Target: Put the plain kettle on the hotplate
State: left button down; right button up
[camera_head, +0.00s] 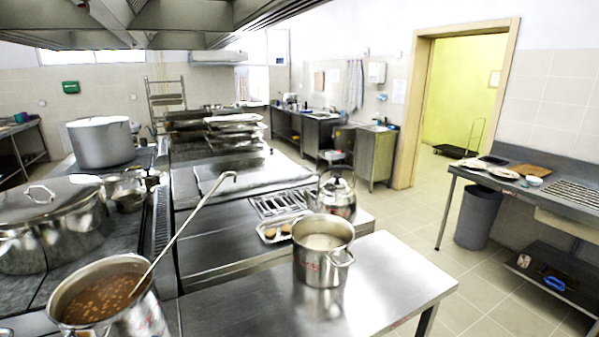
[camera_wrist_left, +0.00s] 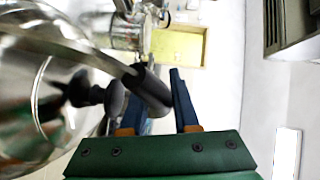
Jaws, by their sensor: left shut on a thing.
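In the left wrist view my left gripper (camera_wrist_left: 157,88), with dark blue fingers, is shut around the black grip of a shiny steel kettle (camera_wrist_left: 25,95). The kettle's body fills the left of that view and is cut off by the edge; what is under it is hidden. Neither gripper shows in the head view. There, a steel kettle (camera_head: 337,198) with a black handle stands behind a stockpot; I cannot tell whether it is plain. A flat steel cooking surface (camera_head: 215,225) lies left of it; I cannot pick out the hotplate with certainty.
The stockpot (camera_head: 321,268) stands on the steel table (camera_head: 385,295); the table's right part is clear. A pot of soup (camera_head: 150,318) with a long ladle is at front left. A lidded pan (camera_head: 40,240) and a tall pot (camera_head: 103,145) stand behind. A small tray (camera_head: 268,237) lies beside the stockpot.

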pick_arm(q)
jog(key=d, duration=0.1)
jog(key=d+r+m+h, duration=0.1)
jog(key=d+g+h, duration=0.1)
jog(key=shift+w+r+m, duration=0.25)
jog(key=shift+w+m, duration=0.05)
jog(key=shift+w, duration=0.1)
jog(key=shift+s+d+r+m+g+h, duration=0.2)
jog(key=shift+d+r+m+g+h, duration=0.15)
jog(key=shift+d+r+h, duration=0.2)
jog(key=shift+s+d+r+m+g+h, duration=0.15)
jog(key=shift+d+r+m+g+h, duration=0.1)
jog(key=shift+d+r+m+h, duration=0.35)
jog(key=shift+s+d+m+g+h, duration=1.45)
jog(key=shift+d+m+g+h, duration=0.65)
jog(key=shift+d, duration=0.4)
jog(key=shift+n+t+y, duration=0.25)
jog(key=shift+n+t, duration=0.05)
jog(key=shift+n, duration=0.15)
jog(key=f+b, duration=0.2)
jog(key=f, duration=0.1)
jog(key=f+b, duration=0.2)
jog(key=f, duration=0.2)
jog(key=f+b, duration=0.2)
jog(key=f, duration=0.1)
jog(key=shift+s+f+b, duration=0.2)
jog(key=shift+s+b, duration=0.15)
jog(key=shift+s, duration=0.15)
